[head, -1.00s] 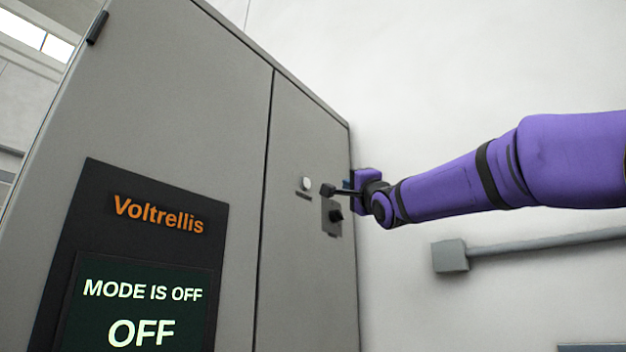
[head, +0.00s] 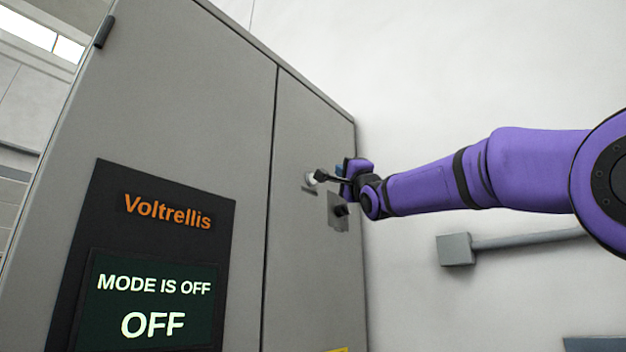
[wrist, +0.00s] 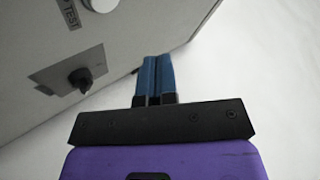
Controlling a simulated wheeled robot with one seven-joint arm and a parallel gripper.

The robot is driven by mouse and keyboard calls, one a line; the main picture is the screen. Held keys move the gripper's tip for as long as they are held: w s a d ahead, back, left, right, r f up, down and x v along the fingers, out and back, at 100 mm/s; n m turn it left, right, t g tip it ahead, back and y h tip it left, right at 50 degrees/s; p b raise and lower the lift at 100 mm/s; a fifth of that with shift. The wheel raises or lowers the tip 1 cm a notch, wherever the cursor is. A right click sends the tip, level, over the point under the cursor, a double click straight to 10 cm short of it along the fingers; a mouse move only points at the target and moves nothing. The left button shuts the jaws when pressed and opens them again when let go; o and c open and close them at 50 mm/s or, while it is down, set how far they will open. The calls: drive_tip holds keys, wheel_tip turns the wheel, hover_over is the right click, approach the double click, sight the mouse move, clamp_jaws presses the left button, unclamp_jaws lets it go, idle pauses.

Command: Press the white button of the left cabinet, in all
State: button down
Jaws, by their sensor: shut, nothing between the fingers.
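The grey cabinet (head: 235,110) fills the left of the head view. In the wrist view the white button (wrist: 100,4) is at the top left, cut by the frame edge, beside a TEST label (wrist: 69,14). My gripper (head: 339,169) is just right of the button in the head view. Its blue fingers (wrist: 157,62) are together and empty in the wrist view, right of the button and apart from it.
A black knob (head: 340,210) on a plate sits below the button; it shows in the wrist view (wrist: 78,80) too. The cabinet's screen (head: 155,300) reads "MODE IS OFF" and "OFF". A grey box with a conduit (head: 455,249) is on the white wall at right.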

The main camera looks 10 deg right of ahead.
drive_tip(key=shift+w+a, duration=0.8)
drive_tip(key=shift+w, duration=0.3)
drive_tip(key=shift+w+a, duration=0.8)
drive_tip(key=shift+w, duration=0.3)
idle(0.5)
drive_tip(key=shift+w+a, duration=0.3)
drive_tip(key=shift+w, duration=0.05)
drive_tip(key=shift+w+a, duration=0.2)
drive_tip(key=shift+w, duration=0.1)
idle(0.7)
idle(0.4)
drive_tip(key=shift+s+d, duration=0.45)
drive_tip(key=shift+s, duration=0.2)
drive_tip(key=s+d, duration=0.1)
drive_tip(key=s, duration=0.1)
drive_tip(key=s+d, duration=0.2)
idle(0.4)
